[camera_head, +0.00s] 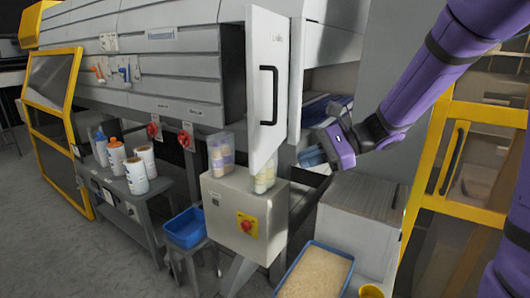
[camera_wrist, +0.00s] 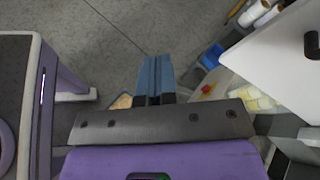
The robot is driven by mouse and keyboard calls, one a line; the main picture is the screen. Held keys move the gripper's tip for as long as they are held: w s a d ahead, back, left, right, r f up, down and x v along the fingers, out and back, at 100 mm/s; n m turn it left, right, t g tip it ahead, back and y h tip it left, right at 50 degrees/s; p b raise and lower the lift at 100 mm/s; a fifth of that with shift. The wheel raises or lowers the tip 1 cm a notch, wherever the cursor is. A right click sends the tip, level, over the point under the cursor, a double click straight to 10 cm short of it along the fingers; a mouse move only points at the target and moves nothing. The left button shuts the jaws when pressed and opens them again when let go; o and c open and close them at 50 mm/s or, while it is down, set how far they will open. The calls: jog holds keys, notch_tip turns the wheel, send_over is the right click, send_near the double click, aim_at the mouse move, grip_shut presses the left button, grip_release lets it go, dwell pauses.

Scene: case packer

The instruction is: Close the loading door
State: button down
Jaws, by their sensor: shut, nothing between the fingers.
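The loading door (camera_head: 267,92) is a white panel with a black vertical handle (camera_head: 268,95). It stands open, swung outward from the machine. My gripper (camera_head: 312,157) is shut and empty, to the right of the door's lower part and apart from its handle. In the wrist view the gripper's blue fingers (camera_wrist: 155,76) are together, pointing towards the floor. The door (camera_wrist: 275,60) is at the right of that view, with part of its dark handle (camera_wrist: 312,44) at the edge.
A grey control box with a red button (camera_head: 247,226) stands below the door, with bottles (camera_head: 264,178) on it. A blue tray (camera_head: 315,272) and blue bin (camera_head: 186,228) are lower down. A yellow-framed door (camera_head: 455,165) is at right.

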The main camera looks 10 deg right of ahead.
aim_at(257, 150)
jog(key=w+d+f+m+t+y, duration=0.1)
jog(key=w+d+f+m+t, duration=0.25)
jog(key=w+m, duration=0.2)
jog(key=w+d+f+m+t+y, duration=0.1)
jog(key=w+d+f+m+t, duration=0.25)
jog(key=w, duration=0.25)
jog(key=x, duration=1)
jog(key=r+x, duration=0.1)
jog(key=x, duration=0.4)
jog(key=shift+s, duration=0.1)
jog(key=shift+a, duration=0.1)
